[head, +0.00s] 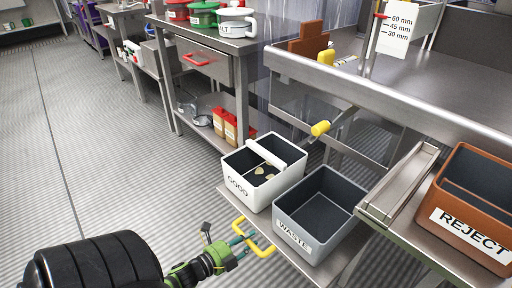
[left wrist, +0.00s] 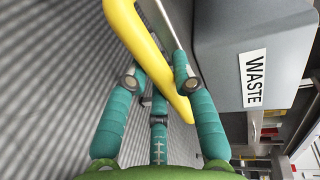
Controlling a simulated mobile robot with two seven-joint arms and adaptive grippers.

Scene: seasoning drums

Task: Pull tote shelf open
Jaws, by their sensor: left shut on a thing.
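The tote shelf (head: 231,199) is a low metal shelf that holds a white GOOD tote (head: 249,188) and a grey WASTE tote (head: 302,241). Its yellow handle (head: 262,249) sticks out at the front edge. My left gripper (head: 241,244) has its teal fingers closed around this handle. The left wrist view shows the yellow handle (left wrist: 145,45) between the fingers (left wrist: 156,82), with the WASTE tote (left wrist: 222,55) just to the right. Some pale pieces lie inside the GOOD tote. The WASTE tote looks empty. My right gripper is not in view.
An orange REJECT bin (head: 470,211) stands on a metal ledge at the right. A steel table (head: 440,120) stands behind the totes. A cart with pots (head: 237,22) and red-capped bottles (head: 230,129) stands behind. The ribbed floor (head: 100,170) at left is clear.

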